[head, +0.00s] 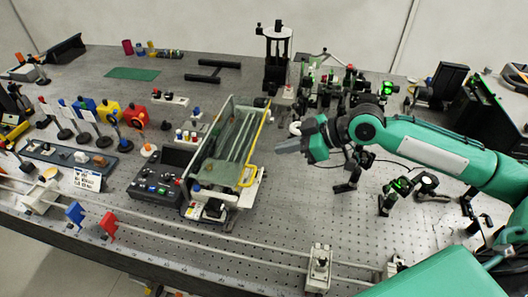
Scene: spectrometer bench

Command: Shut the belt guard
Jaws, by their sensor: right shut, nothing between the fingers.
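A small conveyor with a green belt (212,172) stands near the middle of the bench, running away from me. The belt guard, a clear panel with a yellow frame (258,139), is along the conveyor's right side. It looks raised on that side, though its exact angle is hard to tell. My right gripper (281,147) is shut and empty. It points left, just right of the guard's yellow frame, with a small gap in the picture; I cannot tell whether it touches anything. My left gripper is out of view.
A dark control box (157,188) with coloured buttons sits left of the conveyor. Optics with green lit parts (401,187) stand under and around my right arm. A black-posted stand (276,59) is behind. A rail with a carriage (319,267) runs along the front edge.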

